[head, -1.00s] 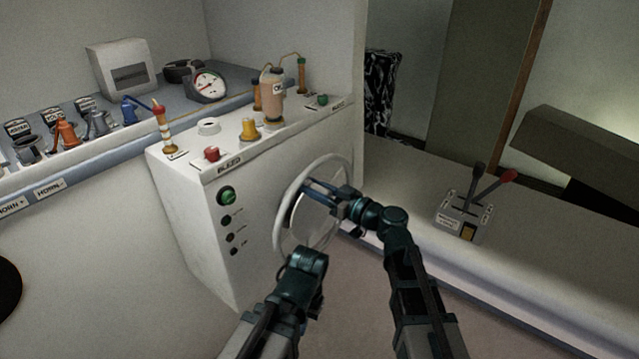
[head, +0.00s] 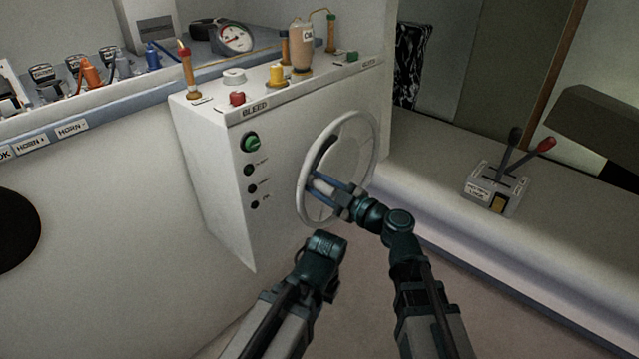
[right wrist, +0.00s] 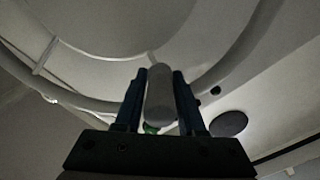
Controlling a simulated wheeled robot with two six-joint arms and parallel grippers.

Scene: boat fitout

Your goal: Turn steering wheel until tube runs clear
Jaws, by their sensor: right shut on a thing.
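The white steering wheel (head: 374,150) is on the front of a white console (head: 215,180). My right gripper (head: 320,187) is at the lower left of the wheel. In the right wrist view, its two blue fingers (right wrist: 160,100) are shut on a grey rounded knob (right wrist: 160,92), with the wheel rim (right wrist: 228,75) behind. An amber tube (head: 187,75) with a red tip stands at the console's left rear; whether it runs clear cannot be told. Another amber tube (head: 331,33) is at the back right, by a bottle (head: 302,48). My left arm is low in front of the console; its gripper does not show.
The console top holds a red knob (head: 237,98), a yellow fitting (head: 277,76) and a green knob (head: 352,57). A green button (head: 251,143) is on its front. A lever box (head: 494,185) with black and red levers sits on the bench to the right.

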